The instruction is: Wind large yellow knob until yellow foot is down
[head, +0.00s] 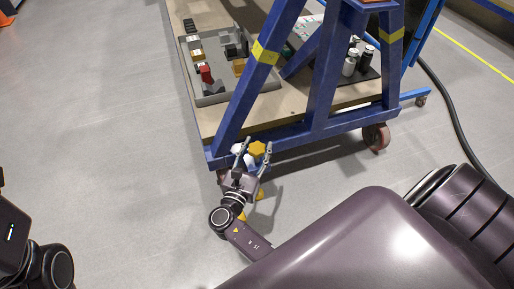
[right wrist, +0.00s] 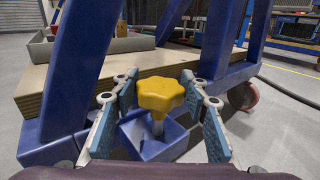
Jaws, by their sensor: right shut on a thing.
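The large yellow knob (head: 257,150) is a lobed star knob on a short metal stem at the low front corner of the blue jig frame (head: 308,131). In the right wrist view the knob (right wrist: 160,93) stands upright above a blue bracket (right wrist: 152,135). My right gripper (head: 257,144) has its fingers on either side of the knob and is shut on it. A yellow piece (head: 260,195) shows low beside my wrist, perhaps part of the yellow foot; its contact with the floor cannot be told. My left gripper is out of view; only part of that arm shows at left.
A wooden platform (head: 205,115) on the jig carries a grey tray (head: 183,62) with several parts. A red caster (head: 376,137) stands on the floor to the right. A black cable (head: 452,105) lies farther right. The floor at left is clear.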

